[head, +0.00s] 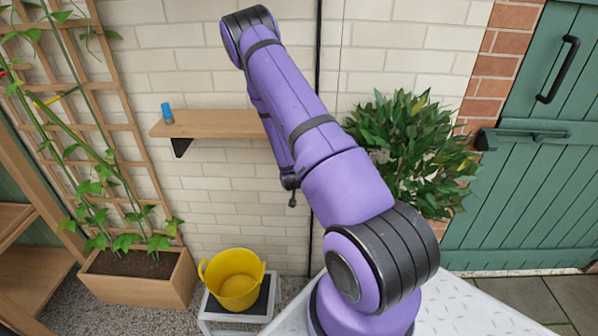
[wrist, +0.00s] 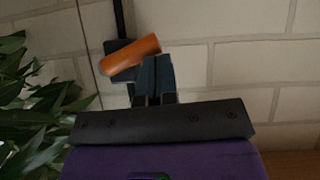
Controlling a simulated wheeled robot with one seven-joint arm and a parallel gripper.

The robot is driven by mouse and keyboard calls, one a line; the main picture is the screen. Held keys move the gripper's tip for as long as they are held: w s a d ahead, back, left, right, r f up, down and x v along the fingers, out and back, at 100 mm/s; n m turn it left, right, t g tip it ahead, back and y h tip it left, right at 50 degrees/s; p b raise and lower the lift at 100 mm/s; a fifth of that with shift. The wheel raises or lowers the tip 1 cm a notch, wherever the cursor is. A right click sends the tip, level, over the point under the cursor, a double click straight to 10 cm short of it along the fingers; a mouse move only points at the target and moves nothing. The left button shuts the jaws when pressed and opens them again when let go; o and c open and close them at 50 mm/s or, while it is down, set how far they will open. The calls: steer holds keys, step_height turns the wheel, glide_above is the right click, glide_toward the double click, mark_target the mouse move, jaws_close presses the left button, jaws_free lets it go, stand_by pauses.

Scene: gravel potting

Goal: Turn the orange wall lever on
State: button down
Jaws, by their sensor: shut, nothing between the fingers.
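The orange wall lever (wrist: 130,56) shows in the wrist view as a short rounded handle, slightly slanted, with its right end higher. It sits by a dark mount (wrist: 118,48) on a thin black vertical pipe against the brick wall. My gripper (wrist: 155,62) is shut and empty, its dark fingertips just below the lever's right end. I cannot tell whether they touch it. In the head view the lever does not show and my purple arm covers part of the wall and pipe.
A wooden shelf (head: 208,124) with a small blue item (head: 167,113) is left of my arm. A leafy bush (head: 415,140) is right, beside a green door (head: 530,200). A yellow bucket (head: 238,280), a planter (head: 140,285) and a trellis (head: 120,125) stand left.

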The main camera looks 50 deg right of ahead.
step_height(320, 180, down, 6)
steer(key=s+d+n+g+h, duration=0.1)
steer(key=s+n+g+h, duration=0.1)
steer(key=n+g+h, duration=0.2)
steer(key=shift+d+f+n+h, duration=0.25)
steer(key=shift+d+n+h, duration=0.15)
steer(key=shift+n+h, duration=0.8)
steer(key=shift+s+d+f, duration=0.1)
steer(key=shift+s, duration=0.15)
stand_by(0.4)
